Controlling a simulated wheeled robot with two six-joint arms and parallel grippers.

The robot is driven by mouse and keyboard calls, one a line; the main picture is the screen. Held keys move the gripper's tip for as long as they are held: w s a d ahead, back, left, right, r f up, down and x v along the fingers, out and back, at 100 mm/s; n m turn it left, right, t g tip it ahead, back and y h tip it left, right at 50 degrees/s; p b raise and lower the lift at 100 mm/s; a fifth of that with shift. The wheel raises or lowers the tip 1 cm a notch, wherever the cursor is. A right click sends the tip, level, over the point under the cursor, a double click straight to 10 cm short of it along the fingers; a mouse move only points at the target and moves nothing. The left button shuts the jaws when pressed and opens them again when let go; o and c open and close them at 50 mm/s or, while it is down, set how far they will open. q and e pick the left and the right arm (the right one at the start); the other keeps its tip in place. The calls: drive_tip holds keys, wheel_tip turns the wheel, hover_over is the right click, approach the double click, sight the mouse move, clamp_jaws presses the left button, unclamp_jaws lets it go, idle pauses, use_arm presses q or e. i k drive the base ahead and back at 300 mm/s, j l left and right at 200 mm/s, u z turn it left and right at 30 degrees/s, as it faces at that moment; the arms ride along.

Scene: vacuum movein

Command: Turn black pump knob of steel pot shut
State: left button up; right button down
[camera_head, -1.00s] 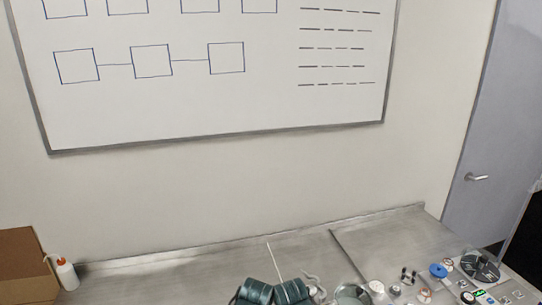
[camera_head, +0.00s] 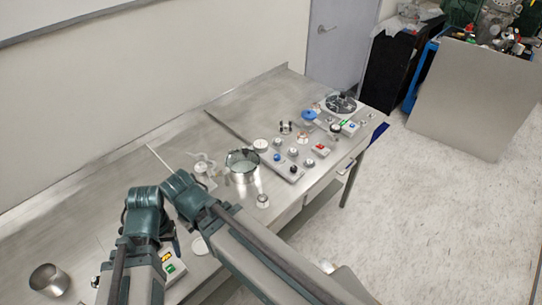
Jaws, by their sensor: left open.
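The steel pot (camera_head: 242,166), round with a dark rim and a clear-looking top, stands mid-bench. I cannot make out its black pump knob with certainty at this size. My left arm (camera_head: 145,198) is folded, its teal joints left of the pot and a long grey link reaching down to the bottom right. The jaws of my left gripper are open but hard to make out, and clear of the pot. My right gripper is not in view.
The steel bench (camera_head: 85,195) holds a plate with knobs (camera_head: 283,166), a small metal cylinder (camera_head: 262,200), a blue round part (camera_head: 308,115) and a fan-like disc (camera_head: 341,104). An open steel cup (camera_head: 49,280) stands at bottom left. Floor (camera_head: 430,220) is free at right.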

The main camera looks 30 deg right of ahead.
sight(294, 168)
drive_tip(key=z, duration=1.25)
